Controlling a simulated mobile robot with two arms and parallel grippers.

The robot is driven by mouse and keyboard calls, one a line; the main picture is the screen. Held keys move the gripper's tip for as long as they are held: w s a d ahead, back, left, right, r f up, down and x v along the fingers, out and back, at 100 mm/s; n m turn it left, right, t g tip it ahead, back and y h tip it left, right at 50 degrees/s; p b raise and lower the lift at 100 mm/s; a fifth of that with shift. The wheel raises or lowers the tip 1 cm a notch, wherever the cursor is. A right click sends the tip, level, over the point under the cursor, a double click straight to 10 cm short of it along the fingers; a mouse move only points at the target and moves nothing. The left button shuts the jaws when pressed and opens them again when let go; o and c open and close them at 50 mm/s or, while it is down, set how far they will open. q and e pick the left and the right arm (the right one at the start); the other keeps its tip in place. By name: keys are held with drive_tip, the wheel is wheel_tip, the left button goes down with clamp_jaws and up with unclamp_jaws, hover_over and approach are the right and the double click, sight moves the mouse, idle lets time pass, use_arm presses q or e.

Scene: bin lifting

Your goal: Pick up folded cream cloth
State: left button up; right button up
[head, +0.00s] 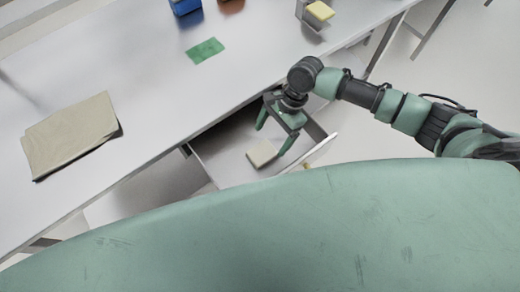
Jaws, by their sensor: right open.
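A small folded cream cloth (262,153) lies in the open drawer (218,163) under the table's front edge. My right gripper (272,141) is open and points down into the drawer. Its fingers are apart, one to the left of and above the cloth in the picture, the other close to its right side. I cannot tell whether that finger touches the cloth. My left gripper is not in view.
A larger folded beige cloth (70,135) lies on the grey table (140,70) at the left. A green piece (205,50), a blue box (185,7), a brown item (231,5) and a holder with a yellow sponge (320,11) are farther back. The drawer walls surround my right gripper.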

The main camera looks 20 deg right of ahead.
sight(263, 152)
drive_tip(key=shift+w+f, duration=0.35)
drive_tip(key=shift+f, duration=0.35)
drive_tip(key=shift+w+a+f, duration=0.1)
drive_tip(key=shift+w+f, duration=0.05)
drive_tip(key=shift+f, duration=0.2)
drive_tip(key=shift+x, duration=1.2)
drive_tip(key=x, duration=0.4)
drive_tip(key=shift+f, duration=0.25)
drive_tip(key=c, duration=1.4)
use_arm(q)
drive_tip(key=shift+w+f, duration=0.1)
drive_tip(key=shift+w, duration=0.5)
use_arm(e)
drive_tip(key=shift+c, duration=0.2)
drive_tip(key=shift+r, duration=0.1)
wheel_tip(263, 152, up, 20)
